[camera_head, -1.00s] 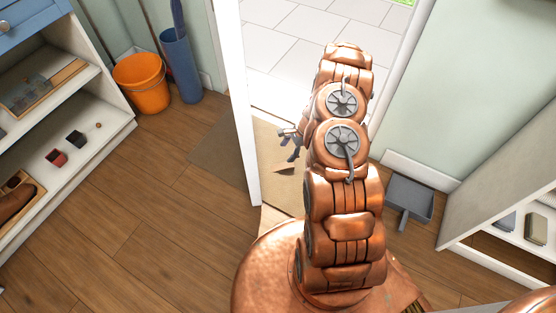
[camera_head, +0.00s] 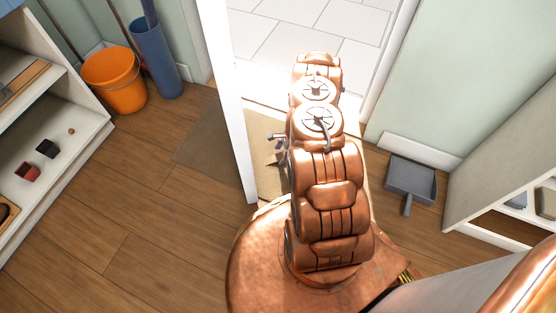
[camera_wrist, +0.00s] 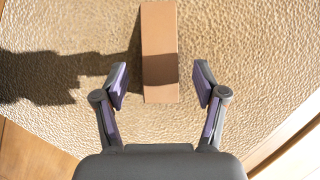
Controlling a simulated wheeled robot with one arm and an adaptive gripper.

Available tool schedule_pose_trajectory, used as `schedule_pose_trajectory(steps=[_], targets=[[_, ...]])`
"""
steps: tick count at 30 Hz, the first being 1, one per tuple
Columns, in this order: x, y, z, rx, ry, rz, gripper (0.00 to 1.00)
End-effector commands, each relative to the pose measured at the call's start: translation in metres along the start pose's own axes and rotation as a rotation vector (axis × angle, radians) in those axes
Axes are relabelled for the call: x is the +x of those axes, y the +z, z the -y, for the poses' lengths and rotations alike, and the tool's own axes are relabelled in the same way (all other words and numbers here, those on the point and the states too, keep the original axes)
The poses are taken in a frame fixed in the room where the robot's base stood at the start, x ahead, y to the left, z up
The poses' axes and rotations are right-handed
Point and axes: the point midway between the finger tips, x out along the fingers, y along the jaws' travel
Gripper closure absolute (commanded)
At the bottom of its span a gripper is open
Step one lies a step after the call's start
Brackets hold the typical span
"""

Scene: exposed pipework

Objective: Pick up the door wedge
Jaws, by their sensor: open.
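The door wedge (camera_wrist: 160,45) is a long tan-brown block lying on a textured beige mat (camera_wrist: 235,60) in the wrist view. A shadow darkens its near end. My gripper (camera_wrist: 160,84) is open, with one purple-lined finger on each side of the wedge's near end. Gaps show between both fingers and the wedge, and how high the fingers are above the mat is unclear. In the head view my gripper (camera_head: 279,142) shows only partly at the left of my arm, over the mat (camera_head: 262,128). I cannot clearly make out the wedge there.
A white door edge or post (camera_head: 232,110) stands just left of the mat. An orange bucket (camera_head: 113,80) and a blue bin (camera_head: 156,60) are at the back left. A grey dustpan (camera_head: 410,180) lies at the right. Shelves flank both sides; wooden floor at left is clear.

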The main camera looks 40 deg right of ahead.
Motion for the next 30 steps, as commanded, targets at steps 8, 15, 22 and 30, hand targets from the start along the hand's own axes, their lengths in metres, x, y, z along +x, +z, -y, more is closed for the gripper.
schedule_pose_trajectory(steps=[8,15,22,30], targets=[[0.021,0.002,0.001,-0.002,0.0,0.001,0.29],[0.02,0.002,0.001,-0.002,0.0,0.002,0.35],[0.02,0.002,0.0,-0.002,0.001,0.002,0.59],[0.02,0.002,0.0,-0.002,0.001,0.002,0.88]])
